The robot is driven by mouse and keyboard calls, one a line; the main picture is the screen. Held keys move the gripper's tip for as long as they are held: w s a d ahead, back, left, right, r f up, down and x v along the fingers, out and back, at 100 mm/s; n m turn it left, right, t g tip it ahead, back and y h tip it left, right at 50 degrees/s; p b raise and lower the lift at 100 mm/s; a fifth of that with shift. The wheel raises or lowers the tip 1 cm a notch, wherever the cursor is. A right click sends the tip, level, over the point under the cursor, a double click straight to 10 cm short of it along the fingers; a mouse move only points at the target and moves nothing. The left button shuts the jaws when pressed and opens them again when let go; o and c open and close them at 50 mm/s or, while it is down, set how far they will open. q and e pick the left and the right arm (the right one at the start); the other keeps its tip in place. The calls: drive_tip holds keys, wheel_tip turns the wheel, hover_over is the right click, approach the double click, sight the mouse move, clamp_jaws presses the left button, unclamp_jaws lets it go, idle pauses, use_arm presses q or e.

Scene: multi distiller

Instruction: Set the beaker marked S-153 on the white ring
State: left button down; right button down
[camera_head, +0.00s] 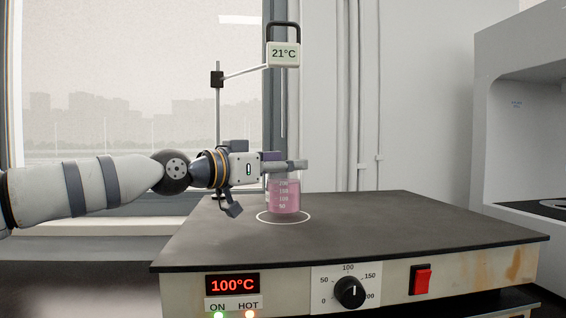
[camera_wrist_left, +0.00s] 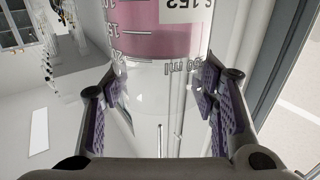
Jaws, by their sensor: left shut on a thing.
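The beaker (camera_head: 284,197), with pink liquid and white volume marks, is upright at the white ring (camera_head: 262,220) on the dark plate. Its base shows inside the ring's outline; I cannot tell whether it touches the plate. My left gripper (camera_head: 288,166) is shut on the beaker's upper part from the left. In the left wrist view the beaker (camera_wrist_left: 160,40) appears upside down between the purple finger pads of the left gripper (camera_wrist_left: 165,100). Its white label there is cut off at the top edge and reads partly like S 153. My right gripper is not in view.
The hot plate (camera_head: 420,225) has a red 100°C display (camera_head: 232,285), a dial (camera_head: 349,292) and a red switch (camera_head: 421,280). A stand with a 21°C thermometer (camera_head: 284,54) rises behind the beaker. The plate is clear to the right. A white cabinet (camera_head: 520,120) stands at right.

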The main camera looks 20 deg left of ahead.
use_arm(q)
drive_tip(key=shift+f, duration=0.55)
drive_tip(key=c, duration=0.6)
unclamp_jaws()
drive_tip(key=shift+o, duration=0.2)
drive_tip(key=shift+f, duration=0.1)
